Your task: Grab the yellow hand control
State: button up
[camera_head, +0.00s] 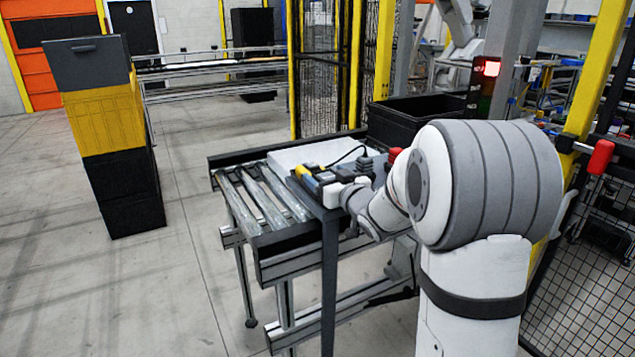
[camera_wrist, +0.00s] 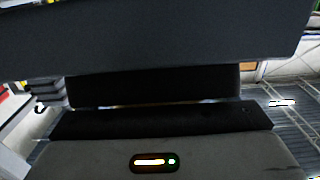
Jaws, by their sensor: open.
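In the wrist view, dark blocks and a grey housing with an orange and green light fill most of the picture. The yellow hand control cannot be made out there.
The roller conveyor (camera_head: 262,238) carries a pale flat plate (camera_head: 290,155). Dark fixtures and a cable lie behind my gripper. A black bin (camera_head: 415,110) stands at the back right. A stack of boxes (camera_head: 95,65) stands on the left, with free floor around it.

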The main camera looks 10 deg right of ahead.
jog(key=c, duration=1.2)
jog(key=shift+c, duration=0.5)
jog(key=shift+r, duration=0.1)
